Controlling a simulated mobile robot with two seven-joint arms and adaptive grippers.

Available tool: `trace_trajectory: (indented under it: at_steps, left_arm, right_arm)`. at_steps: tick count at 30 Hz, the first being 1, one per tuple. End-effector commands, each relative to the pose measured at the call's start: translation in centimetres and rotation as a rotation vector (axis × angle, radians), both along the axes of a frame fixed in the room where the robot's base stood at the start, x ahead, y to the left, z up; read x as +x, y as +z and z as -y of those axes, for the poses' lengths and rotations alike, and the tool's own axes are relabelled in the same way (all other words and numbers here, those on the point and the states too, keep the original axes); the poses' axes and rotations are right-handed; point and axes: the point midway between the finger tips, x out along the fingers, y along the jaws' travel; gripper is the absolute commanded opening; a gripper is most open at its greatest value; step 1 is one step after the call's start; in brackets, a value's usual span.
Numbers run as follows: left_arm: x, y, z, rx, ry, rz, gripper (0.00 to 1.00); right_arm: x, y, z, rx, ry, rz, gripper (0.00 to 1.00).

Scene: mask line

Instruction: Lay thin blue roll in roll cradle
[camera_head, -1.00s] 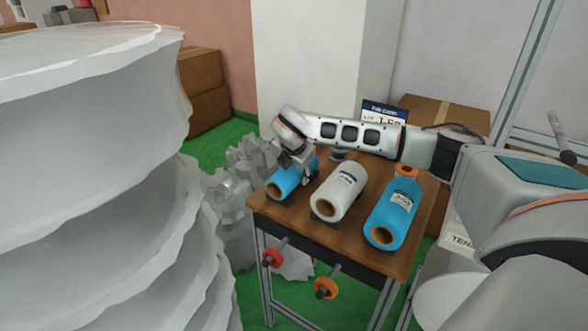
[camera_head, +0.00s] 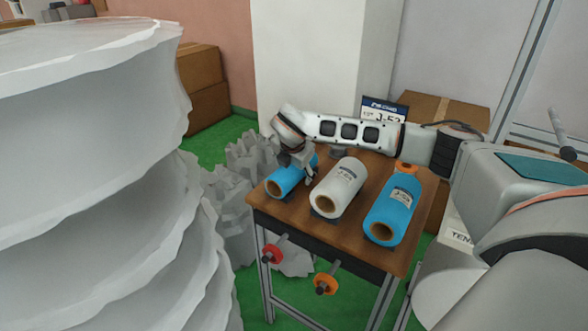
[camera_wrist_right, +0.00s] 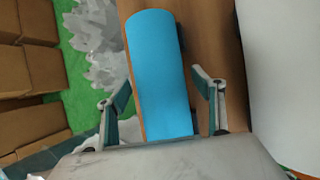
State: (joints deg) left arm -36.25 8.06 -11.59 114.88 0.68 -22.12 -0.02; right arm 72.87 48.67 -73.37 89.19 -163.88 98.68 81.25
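The thin blue roll (camera_head: 284,183) lies at the left end of the wooden table (camera_head: 345,232), with its brown core end facing me. My right gripper (camera_head: 301,172) is over this roll in the head view. In the right wrist view, the blue roll (camera_wrist_right: 160,75) runs lengthwise between the two open fingers of the right gripper (camera_wrist_right: 150,88). One finger is on each side; a gap shows beside the right finger, and I cannot tell whether either touches. The roll rests on the table side, not visibly lifted. I cannot make out which part is the roll cradle. My left gripper is out of view.
A white roll (camera_head: 338,188) lies close to the right of the thin blue roll, and a thicker blue roll (camera_head: 394,210) lies farther right. A sign (camera_head: 384,110) stands behind. Red (camera_head: 272,252) and orange (camera_head: 326,283) knobbed rods stick out at the table front. Large pale stacks (camera_head: 90,180) fill the left.

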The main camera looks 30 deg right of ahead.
Motion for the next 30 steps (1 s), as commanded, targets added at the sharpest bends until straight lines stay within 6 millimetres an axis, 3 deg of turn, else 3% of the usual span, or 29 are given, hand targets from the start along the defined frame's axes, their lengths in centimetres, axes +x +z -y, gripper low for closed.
trace_trajectory:
  at_steps: [11, 24, 30]
  left_arm:
    - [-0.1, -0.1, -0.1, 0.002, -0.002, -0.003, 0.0]
    - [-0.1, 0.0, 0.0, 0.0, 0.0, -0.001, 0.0]
    - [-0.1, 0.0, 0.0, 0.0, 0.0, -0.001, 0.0]
  right_arm:
    - [-0.4, 0.9, -0.3, 0.0, 0.0, 0.001, 0.67]
    - [-3.8, 8.1, -2.8, 0.0, 0.001, 0.003, 0.67]
    - [-4.7, 9.9, -3.4, 0.0, 0.0, 0.001, 0.67]
